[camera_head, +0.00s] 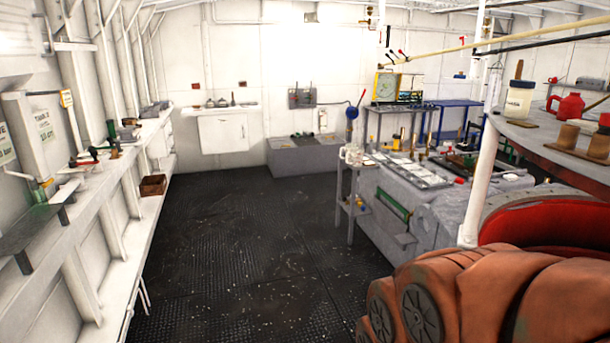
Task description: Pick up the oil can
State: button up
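A red can with a handle (567,107), which looks like the oil can, stands upright on the raised rounded table (535,132) at the right of the head view. A second red object (604,122) is cut off by the right edge, so I cannot tell what it is. Brown cylindrical pieces on a wooden board (582,146) sit in front of the can. My gripper is not in this view, and nothing is seen touching the can.
A large orange-brown rounded mass (480,295) with a red curved part (550,222) fills the lower right. A grey workbench (392,202) with many tools stands mid-right. A long white ledge (150,215) runs along the left wall. The dark deck floor (245,250) between is open.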

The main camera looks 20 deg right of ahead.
aim_at(572, 107)
jog(key=i, duration=1.7)
jog(key=z, duration=1.05)
